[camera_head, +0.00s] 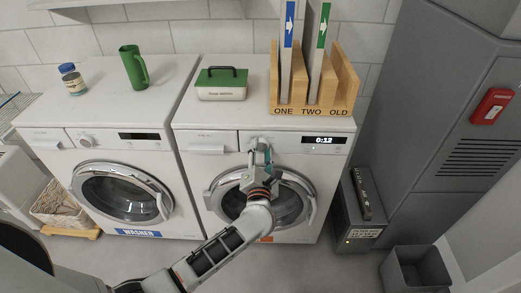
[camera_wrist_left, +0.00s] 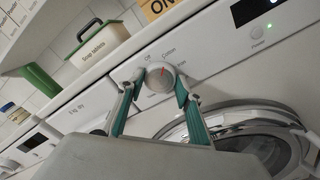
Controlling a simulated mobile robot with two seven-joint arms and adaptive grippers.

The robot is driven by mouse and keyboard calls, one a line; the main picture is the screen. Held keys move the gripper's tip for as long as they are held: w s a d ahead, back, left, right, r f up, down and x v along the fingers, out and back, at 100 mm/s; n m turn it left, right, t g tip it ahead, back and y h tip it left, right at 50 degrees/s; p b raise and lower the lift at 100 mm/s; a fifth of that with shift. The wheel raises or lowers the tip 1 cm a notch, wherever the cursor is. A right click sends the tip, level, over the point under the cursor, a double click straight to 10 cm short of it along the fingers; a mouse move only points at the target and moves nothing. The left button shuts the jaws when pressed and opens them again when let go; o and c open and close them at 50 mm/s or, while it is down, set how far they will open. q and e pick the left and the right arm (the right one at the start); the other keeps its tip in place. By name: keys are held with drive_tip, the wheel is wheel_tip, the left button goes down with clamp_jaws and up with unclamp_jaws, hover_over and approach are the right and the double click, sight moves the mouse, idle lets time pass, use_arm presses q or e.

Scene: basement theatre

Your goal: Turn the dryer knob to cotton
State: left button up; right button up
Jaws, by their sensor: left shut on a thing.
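The dryer (camera_head: 190,140) is the right-hand white machine in the head view, with a lit display reading 0:12. Its round white knob (camera_wrist_left: 159,79) shows in the wrist view, with a red mark near its top edge. The mark points up, roughly towards the "Cotton" label (camera_wrist_left: 169,52), with "Off" to its left. My left gripper (camera_head: 260,152) is at the dryer's panel. In the wrist view the left gripper (camera_wrist_left: 160,84) has its green-padded fingers shut on both sides of the knob. My right gripper is not in view.
The washer (camera_head: 60,141) stands left of the dryer. A green-lidded box (camera_head: 221,93) and a wooden divider (camera_head: 345,85) sit on the dryer. A green pitcher (camera_head: 131,68) stands on the washer. A grey bin (camera_head: 415,268) is on the floor at right.

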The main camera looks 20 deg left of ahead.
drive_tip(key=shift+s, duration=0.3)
use_arm(q)
drive_tip(key=o, duration=1.1)
drive_tip(key=shift+s+d, duration=0.15)
drive_tip(key=shift+s, duration=0.2)
drive_tip(key=v, duration=1.1)
drive_tip(key=shift+s+r, duration=0.1)
drive_tip(key=shift+s, duration=0.05)
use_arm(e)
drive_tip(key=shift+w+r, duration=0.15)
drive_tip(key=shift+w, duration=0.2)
